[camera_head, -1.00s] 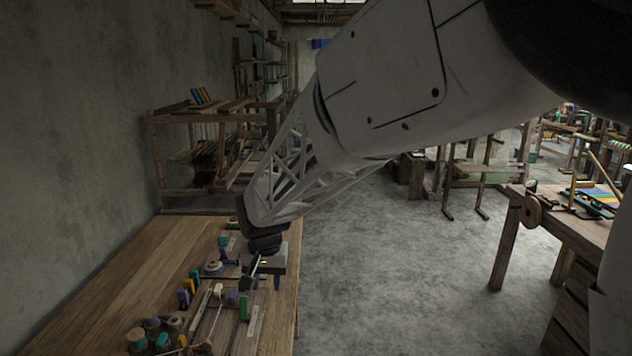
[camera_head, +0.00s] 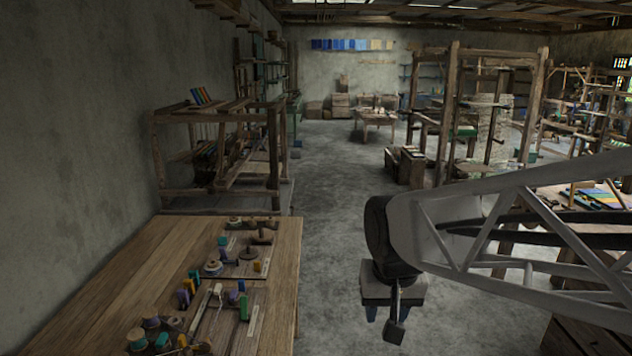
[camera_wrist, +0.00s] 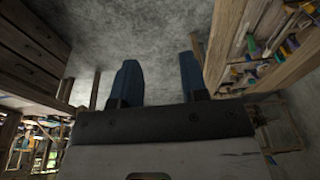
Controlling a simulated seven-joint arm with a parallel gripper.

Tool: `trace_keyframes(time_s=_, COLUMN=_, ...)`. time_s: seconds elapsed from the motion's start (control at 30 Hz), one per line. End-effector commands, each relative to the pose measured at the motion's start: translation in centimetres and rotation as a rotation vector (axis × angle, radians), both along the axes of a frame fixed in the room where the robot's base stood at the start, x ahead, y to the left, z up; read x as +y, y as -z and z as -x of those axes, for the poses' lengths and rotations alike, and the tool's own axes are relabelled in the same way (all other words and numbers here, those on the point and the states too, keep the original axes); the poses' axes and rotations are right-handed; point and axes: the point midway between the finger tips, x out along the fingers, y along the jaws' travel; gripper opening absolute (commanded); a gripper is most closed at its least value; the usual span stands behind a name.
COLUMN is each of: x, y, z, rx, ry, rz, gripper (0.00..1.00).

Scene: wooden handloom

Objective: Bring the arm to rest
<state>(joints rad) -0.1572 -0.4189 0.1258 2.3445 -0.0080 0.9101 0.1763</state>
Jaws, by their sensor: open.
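My gripper (camera_head: 382,322) hangs over the open floor to the right of the wooden table (camera_head: 130,275) in the head view, clear of the table's edge. In the wrist view my gripper (camera_wrist: 160,82) shows two blue fingers held apart with only grey floor between them. It is open and empty. My lattice arm link reaches in from the right side of the head view.
The table carries several thread spools (camera_head: 137,338), coloured blocks (camera_head: 188,290) and small wooden parts. A wooden loom frame (camera_head: 215,150) stands behind it. A wooden bench with coloured cloth (camera_head: 597,198) is partly behind my arm. Grey floor (camera_head: 335,220) lies open between.

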Motion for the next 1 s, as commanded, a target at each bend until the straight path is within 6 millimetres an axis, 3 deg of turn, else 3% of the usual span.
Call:
trace_keyframes(time_s=0.2, x=-3.4, y=0.0, z=5.0, rx=-0.024, ry=0.007, rz=0.010, gripper=0.40)
trace_keyframes(time_s=0.5, x=-6.2, y=0.8, z=10.4, rx=-0.047, ry=0.010, rz=0.025, gripper=0.40)
trace_keyframes(time_s=0.7, x=-6.8, y=1.1, z=11.8, rx=-0.052, ry=0.009, rz=0.031, gripper=0.40)
trace_keyframes(time_s=1.0, x=-6.9, y=1.1, z=11.9, rx=-0.052, ry=0.009, rz=0.031, gripper=0.40)
